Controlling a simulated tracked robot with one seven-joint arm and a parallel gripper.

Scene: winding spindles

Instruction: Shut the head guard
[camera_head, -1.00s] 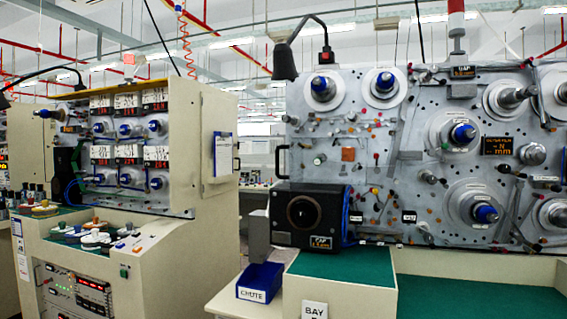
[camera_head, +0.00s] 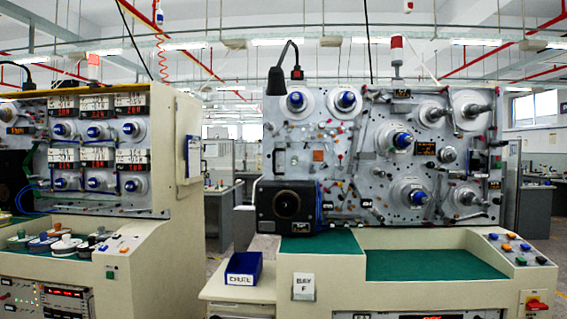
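The winding machine (camera_head: 345,165) on the right has a grey face plate with several blue-tipped spindles. A black box (camera_head: 287,207) with a round dark opening is mounted at the lower left of this face. A second winding machine (camera_head: 100,150) with spindles and display panels stands at the left. I cannot make out which part is the head guard, or whether it is open or shut. My gripper is not in view.
A floor gap lies between the machines.

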